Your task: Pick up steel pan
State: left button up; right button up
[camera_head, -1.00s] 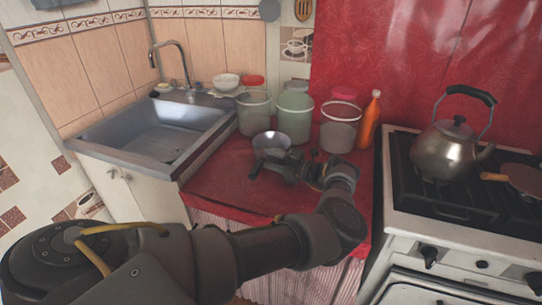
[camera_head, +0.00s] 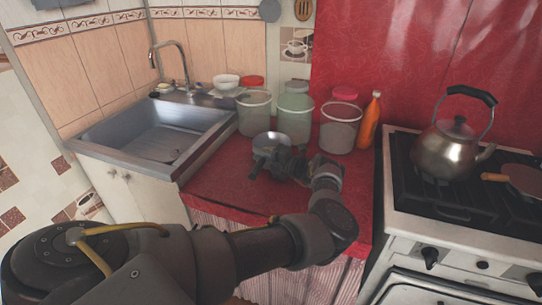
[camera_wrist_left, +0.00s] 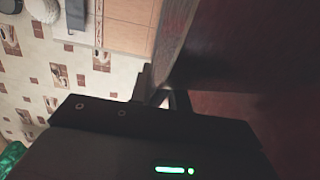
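The steel pan (camera_head: 268,139) is a small, round, shiny vessel on the red counter (camera_head: 225,172), in front of the clear jars in the head view. My left gripper (camera_head: 262,166) is low over the counter, right at the near side of the pan, and hides part of it. The pan's handle cannot be made out. In the left wrist view the fingers (camera_wrist_left: 163,97) show small and dark beside a greyish surface that I cannot identify. Whether they are apart or closed on something is unclear. My right gripper is not in view.
Several jars (camera_head: 294,118) and an orange bottle (camera_head: 369,121) stand behind the pan. The sink (camera_head: 150,140) is at left. The stove with a kettle (camera_head: 447,152) is at right. The counter's front left is clear.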

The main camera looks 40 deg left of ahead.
pick_arm(q)
grip_shut()
jog(key=shift+w, duration=0.1)
dwell(0.8)
jog(key=shift+r, duration=0.2)
jog(key=shift+r, duration=0.1)
